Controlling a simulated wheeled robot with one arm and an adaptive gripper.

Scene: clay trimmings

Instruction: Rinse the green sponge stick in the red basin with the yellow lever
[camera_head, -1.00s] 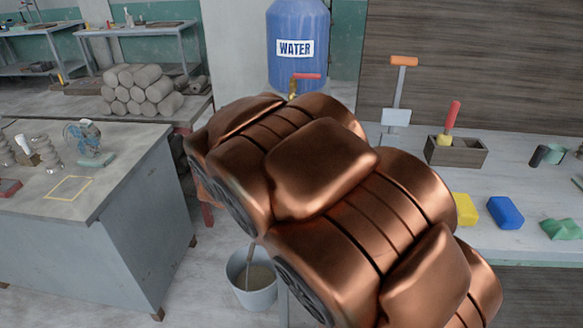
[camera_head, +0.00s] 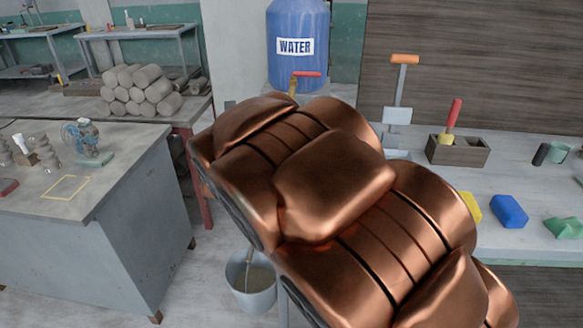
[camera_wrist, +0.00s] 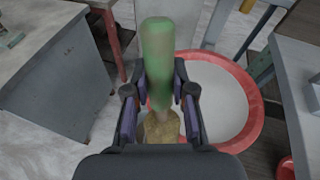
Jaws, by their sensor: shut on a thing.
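My gripper (camera_wrist: 160,108) is shut on the green sponge stick (camera_wrist: 157,55) in the wrist view. Its green handle points up the picture and its tan sponge end shows below, between the fingers. The red basin (camera_wrist: 256,112) is behind and to the right of the stick, with a pale grey inside; the stick overlaps its left side. In the head view my copper arm hides the gripper, the stick and the basin.
A grey bucket (camera_head: 252,300) is on the floor. A grey workbench (camera_head: 110,190) is at left. The right bench holds a wooden box (camera_head: 457,151) and a blue block (camera_head: 508,211).

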